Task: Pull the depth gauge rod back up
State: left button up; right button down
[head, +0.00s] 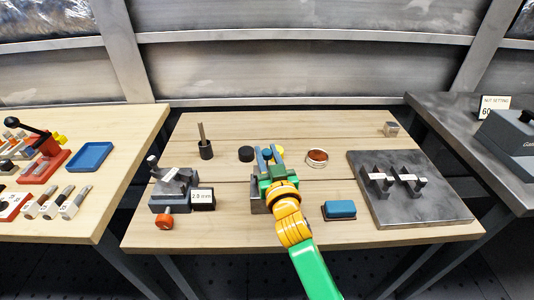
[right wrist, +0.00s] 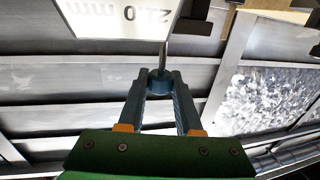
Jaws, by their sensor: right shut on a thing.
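My right gripper (head: 268,156) is over the middle of the wooden table, its green and orange arm coming in from the front. In the right wrist view its two blue-grey fingers (right wrist: 160,84) are shut on a dark round knob (right wrist: 159,75). A thin metal rod (right wrist: 164,50) runs from the knob toward the top of that picture. A white "2.0 mm" label (right wrist: 118,14) shows close by, upside down. In the head view the label (head: 201,196) stands at the left fixture. The knob and rod are hard to make out there. My left gripper is not in view.
A grey fixture with an orange knob (head: 164,222) stands left of my arm. A black cup with a rod (head: 206,150), a black puck (head: 246,154) and a ringed dish (head: 316,157) stand behind. A blue block (head: 340,209) and a grey plate (head: 430,212) with brackets lie right.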

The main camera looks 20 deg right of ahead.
notch_tip(320, 180, up, 3)
jog(key=shift+p, duration=1)
jog(key=shift+f, duration=0.15)
jog(key=c, duration=0.6)
grip_release()
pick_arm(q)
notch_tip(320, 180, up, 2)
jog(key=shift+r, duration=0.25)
pick_arm(e)
jog(key=shift+f, duration=0.1)
pick_arm(q)
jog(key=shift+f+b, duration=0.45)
jog(key=shift+b, duration=0.25)
pick_arm(e)
jog(key=s, duration=0.7)
jog(key=shift+a, duration=0.3)
